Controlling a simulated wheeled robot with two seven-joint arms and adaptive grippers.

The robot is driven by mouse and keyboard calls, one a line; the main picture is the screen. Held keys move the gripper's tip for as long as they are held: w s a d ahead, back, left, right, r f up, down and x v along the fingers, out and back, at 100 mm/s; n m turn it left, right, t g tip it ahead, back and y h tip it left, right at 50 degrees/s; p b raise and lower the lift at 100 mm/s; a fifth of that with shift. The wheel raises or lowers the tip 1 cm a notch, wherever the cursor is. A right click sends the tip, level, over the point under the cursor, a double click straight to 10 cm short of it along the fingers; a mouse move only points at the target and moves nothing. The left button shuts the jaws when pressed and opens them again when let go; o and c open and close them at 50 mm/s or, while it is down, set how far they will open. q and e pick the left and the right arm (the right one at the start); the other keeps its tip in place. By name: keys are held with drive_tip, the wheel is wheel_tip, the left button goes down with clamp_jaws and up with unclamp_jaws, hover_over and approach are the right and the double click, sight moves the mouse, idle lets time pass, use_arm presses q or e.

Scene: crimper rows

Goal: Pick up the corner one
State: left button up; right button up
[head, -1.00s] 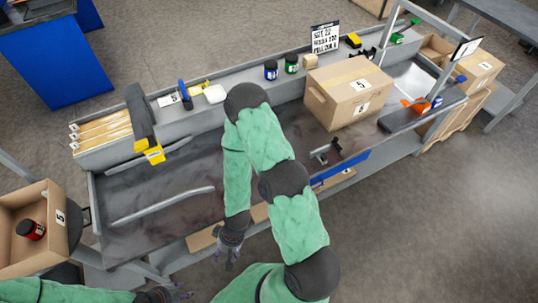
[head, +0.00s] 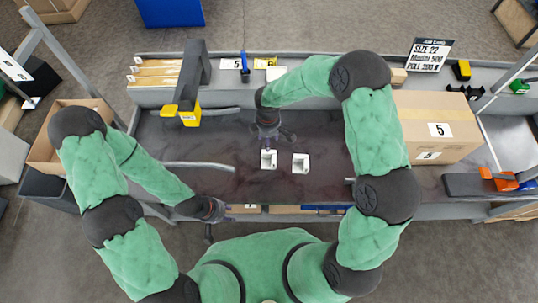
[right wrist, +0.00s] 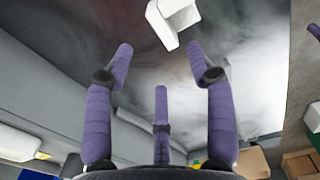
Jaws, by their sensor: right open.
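Two small white pieces lie on the dark bench top, a left one (head: 268,160) and a right one (head: 301,163), a short gap apart. Each looks like a small open block; I cannot tell which is the corner one. My right gripper (head: 272,137) is just behind the left piece, pointing down.
A grey and yellow tool (head: 190,105) stands at the bench's left, near a grey bar (head: 200,166). A large carton marked 5 (head: 438,125) stands at the right. A sign (head: 430,55) and small items line the back ledge. The middle of the bench is otherwise clear.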

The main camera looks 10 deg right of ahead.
drive_tip(key=b, duration=0.2)
hover_over(269, 160)
drive_tip(key=w, duration=0.2)
wheel_tip(269, 160, down, 5)
drive_tip(key=shift+w+d+f, duration=0.1)
drive_tip(key=shift+w+f, duration=0.05)
wheel_tip(269, 160, down, 5)
drive_tip(key=shift+d+b, duration=0.15)
drive_tip(key=shift+b, duration=0.9)
drive_tip(key=c, duration=0.8)
